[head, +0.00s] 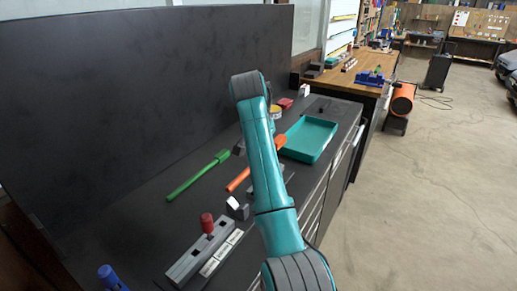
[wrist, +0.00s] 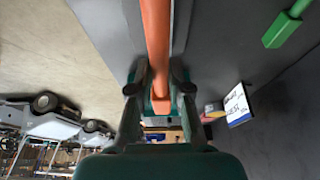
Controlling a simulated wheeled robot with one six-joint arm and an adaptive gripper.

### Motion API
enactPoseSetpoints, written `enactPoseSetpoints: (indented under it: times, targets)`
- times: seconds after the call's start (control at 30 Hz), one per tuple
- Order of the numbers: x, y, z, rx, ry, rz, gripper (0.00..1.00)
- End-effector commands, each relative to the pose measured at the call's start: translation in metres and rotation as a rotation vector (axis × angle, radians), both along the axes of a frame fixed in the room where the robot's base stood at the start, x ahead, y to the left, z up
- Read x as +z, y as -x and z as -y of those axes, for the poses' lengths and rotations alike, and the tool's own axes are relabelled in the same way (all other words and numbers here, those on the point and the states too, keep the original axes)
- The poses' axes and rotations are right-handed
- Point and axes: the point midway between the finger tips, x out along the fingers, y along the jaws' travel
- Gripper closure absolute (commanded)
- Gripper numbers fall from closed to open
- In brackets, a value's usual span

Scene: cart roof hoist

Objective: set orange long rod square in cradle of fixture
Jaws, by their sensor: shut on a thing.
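The orange long rod (head: 238,180) shows on both sides of my teal arm in the head view, its wider end at the upper right of the arm. In the wrist view the rod (wrist: 156,35) runs from the top edge down between the fingers of my gripper (wrist: 160,88), which is shut on it. The head view hides my gripper behind the arm. Whether the rod touches anything below is hidden.
A green tool (head: 197,175) lies left of the rod. A long grey block (head: 190,262) with a red cylinder (head: 207,222) stands at the front, and a blue object (head: 110,277) at lower left. A teal tray (head: 311,138) sits to the right. A dark panel (head: 130,90) backs the bench.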

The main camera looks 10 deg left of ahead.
Motion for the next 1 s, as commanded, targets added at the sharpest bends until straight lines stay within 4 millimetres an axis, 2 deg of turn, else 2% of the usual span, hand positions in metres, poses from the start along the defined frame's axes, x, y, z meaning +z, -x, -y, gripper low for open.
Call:
enactPoseSetpoints:
  times: [0.7, 1.0]
  targets:
    - [-0.060, 0.000, -0.001, 0.000, 0.000, 0.000, 1.00]
    - [-0.072, 0.000, -0.001, -0.001, -0.001, 0.001, 1.00]
